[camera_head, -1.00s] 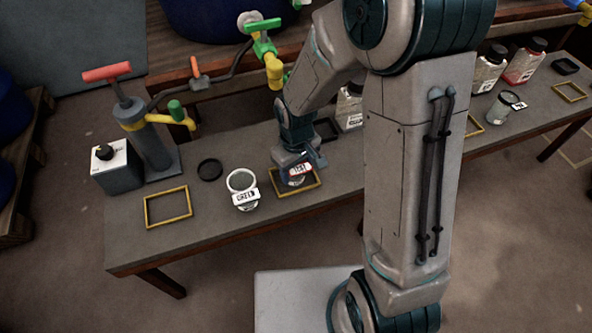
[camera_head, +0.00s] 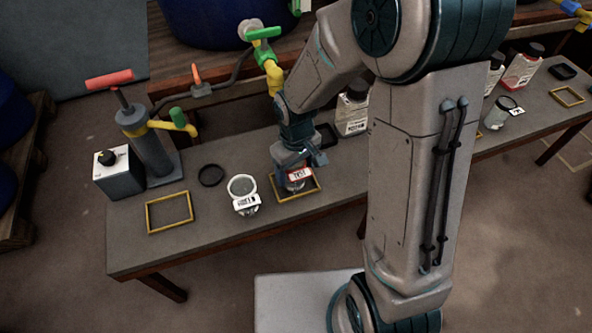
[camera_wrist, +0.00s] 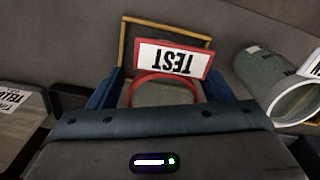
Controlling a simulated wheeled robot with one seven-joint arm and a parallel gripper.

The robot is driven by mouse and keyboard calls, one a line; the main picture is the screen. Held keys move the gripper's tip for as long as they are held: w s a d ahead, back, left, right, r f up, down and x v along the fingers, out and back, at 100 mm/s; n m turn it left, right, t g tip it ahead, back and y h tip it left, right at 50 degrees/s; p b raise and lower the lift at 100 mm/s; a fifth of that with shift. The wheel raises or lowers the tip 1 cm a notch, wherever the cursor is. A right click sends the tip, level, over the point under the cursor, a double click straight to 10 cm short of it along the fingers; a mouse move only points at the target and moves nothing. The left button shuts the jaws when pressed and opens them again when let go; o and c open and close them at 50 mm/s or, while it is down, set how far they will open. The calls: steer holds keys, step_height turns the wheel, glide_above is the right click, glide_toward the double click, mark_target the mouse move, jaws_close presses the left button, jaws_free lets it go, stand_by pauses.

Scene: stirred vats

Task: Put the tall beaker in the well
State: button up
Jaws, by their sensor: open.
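A beaker with a red rim and a TEST label (camera_head: 299,174) stands at a yellow frame (camera_head: 283,197) on the bench. My gripper (camera_head: 301,165) is low over this beaker. In the wrist view its blue fingers (camera_wrist: 162,92) are open on either side of the red-rimmed beaker (camera_wrist: 172,60). A clear beaker with a white rim and a label (camera_head: 244,190) stands just left of it; it also shows in the wrist view (camera_wrist: 262,72). Which beaker is the tall one, and which place is the well, I cannot tell.
An empty yellow frame (camera_head: 169,212) and a black ring (camera_head: 211,175) lie to the left. A hand pump (camera_head: 150,145) and a grey box (camera_head: 118,175) stand at the bench's left end. Bottles (camera_head: 352,112) and another beaker (camera_head: 499,112) stand to the right.

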step_height(320, 180, up, 8)
steer(key=r+p, duration=0.1)
steer(key=p, duration=0.2)
steer(key=s+d+r+m+t, duration=0.1)
steer(key=s+d+r+m, duration=0.5)
steer(key=s+d, duration=0.5)
step_height(320, 180, up, 2)
steer(key=shift+s+d+r+m, duration=0.2)
steer(key=shift+s+r+m, duration=0.05)
steer(key=shift+s+m, duration=0.1)
stand_by(1.6)
